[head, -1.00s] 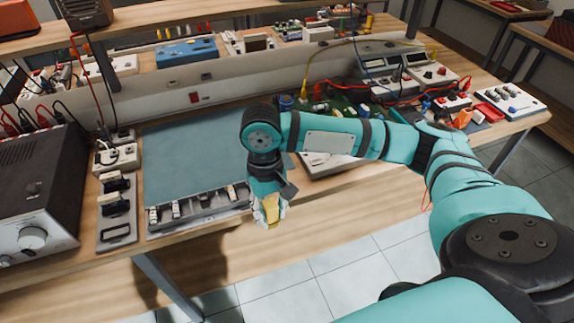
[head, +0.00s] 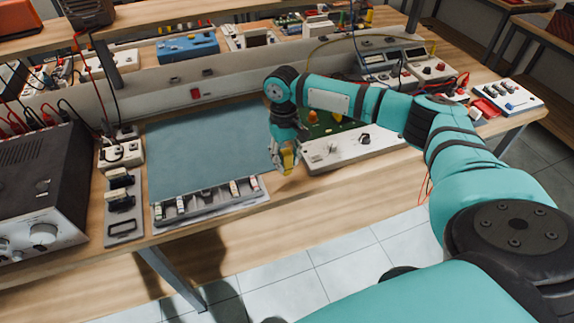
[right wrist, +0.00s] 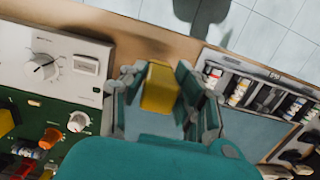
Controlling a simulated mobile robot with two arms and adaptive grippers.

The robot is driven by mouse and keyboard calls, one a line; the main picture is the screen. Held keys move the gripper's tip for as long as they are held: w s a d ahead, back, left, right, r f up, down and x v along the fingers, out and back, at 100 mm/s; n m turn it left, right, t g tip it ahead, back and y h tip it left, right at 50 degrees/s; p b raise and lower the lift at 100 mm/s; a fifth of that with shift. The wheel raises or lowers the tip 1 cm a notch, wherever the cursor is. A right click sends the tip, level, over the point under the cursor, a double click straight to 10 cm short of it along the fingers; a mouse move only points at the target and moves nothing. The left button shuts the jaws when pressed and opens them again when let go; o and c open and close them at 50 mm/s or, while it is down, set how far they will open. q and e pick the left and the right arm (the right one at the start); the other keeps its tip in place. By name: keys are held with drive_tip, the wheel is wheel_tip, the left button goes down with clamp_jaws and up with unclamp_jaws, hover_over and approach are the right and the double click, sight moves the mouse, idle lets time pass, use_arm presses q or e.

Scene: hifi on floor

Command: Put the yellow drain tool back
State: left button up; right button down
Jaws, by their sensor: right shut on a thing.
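My right gripper (head: 287,167) is shut on the yellow drain tool (head: 288,157) and points down at the right edge of the blue-grey mat. In the right wrist view the tool (right wrist: 159,87) is a yellow block between the fingers of my right gripper (right wrist: 160,98). The fingers hide part of it. A grey slotted tray (head: 218,204) lies along the front of the mat, to the left of the gripper, with several small pieces in it. The tray also shows in the right wrist view (right wrist: 252,72). My left gripper is not in view.
A white and green panel with knobs (head: 352,148) stands just right of the gripper. The mat (head: 205,145) is bare. A black amplifier (head: 45,185) is at the left, beside a small grey holder (head: 124,227). Bare wood runs along the bench's front edge.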

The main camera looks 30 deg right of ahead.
sight(287, 173)
drive_tip(key=shift+f+p, duration=0.3)
drive_tip(key=shift+f, duration=1.35)
drive_tip(key=c, duration=1)
unclamp_jaws()
drive_tip(key=shift+s+f, duration=0.1)
drive_tip(key=r, duration=0.4)
drive_tip(key=w+r+b, duration=0.1)
drive_tip(key=r, duration=0.7)
drive_tip(key=shift+w+d+r+b, duration=0.1)
drive_tip(key=shift+w+d+b, duration=0.05)
drive_tip(key=shift+w+b, duration=0.15)
drive_tip(key=shift+s, duration=0.1)
